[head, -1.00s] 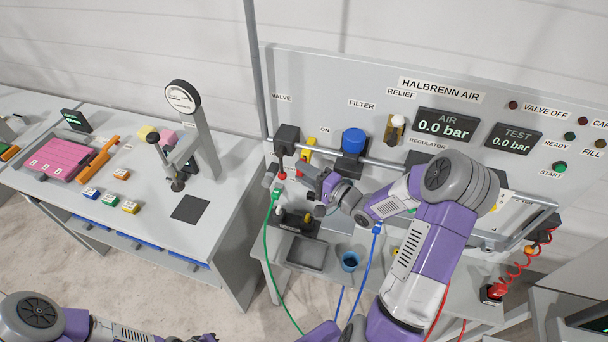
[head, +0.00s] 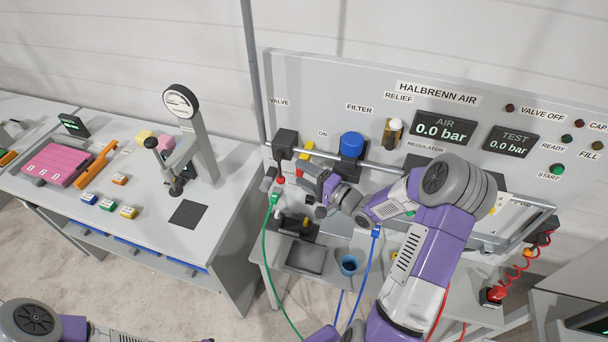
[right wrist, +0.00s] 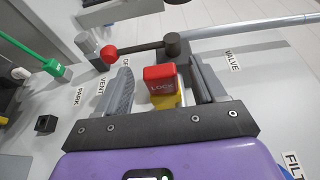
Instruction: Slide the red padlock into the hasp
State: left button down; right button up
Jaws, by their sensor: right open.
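The red padlock (right wrist: 160,80), marked LOCK, stands between the two fingers of my right gripper (right wrist: 160,88) in the right wrist view. A yellow part (right wrist: 167,100) shows directly below the padlock; I cannot tell how the two join. The right gripper is open, with a gap between the padlock and the left-hand finger. In the head view this gripper (head: 312,182) is at the panel below the valve. I cannot make out the hasp clearly. My left arm shows at the bottom left of the head view, its gripper out of frame.
The valve lever with a red ball (right wrist: 109,53) lies just beyond the fingers. A green connector (right wrist: 50,64) is at the left of the wrist view. A grey pipe (head: 385,164) crosses the panel.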

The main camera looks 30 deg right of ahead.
jog(key=b+v, duration=0.1)
jog(key=v, duration=0.6)
jog(key=shift+s, duration=0.1)
dwell(0.5)
